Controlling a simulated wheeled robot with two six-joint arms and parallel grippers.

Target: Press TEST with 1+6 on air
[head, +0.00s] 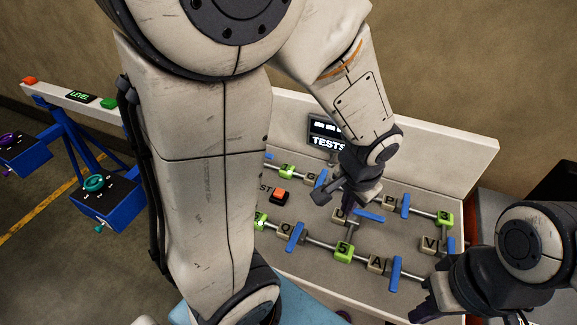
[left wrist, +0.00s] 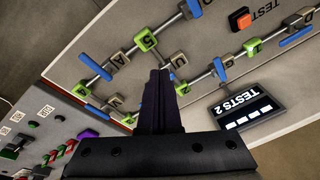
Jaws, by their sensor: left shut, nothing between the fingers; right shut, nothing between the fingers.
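The orange TEST button (head: 281,194) sits on the grey panel, its label partly hidden by my left arm; it also shows in the left wrist view (left wrist: 243,20). The screen (head: 326,131) reads TESTS; in the left wrist view (left wrist: 250,108) it reads TESTS 2 with white bars. Green numbered blocks, such as 5 (head: 344,252) and 3 (head: 444,219), stand on the pipes. Blue levers (head: 295,237) lie across or along the pipes. My left gripper (head: 322,197) is shut and empty above the panel, right of the button. My right gripper (head: 420,310) is shut at the panel's lower right.
Beige lettered blocks, such as A (head: 377,263), share the pipes. A white backboard (head: 455,150) rises behind the panel. At left stands a LEVEL beam (head: 80,96) with blue boxes (head: 108,203). My left arm hides the panel's left part.

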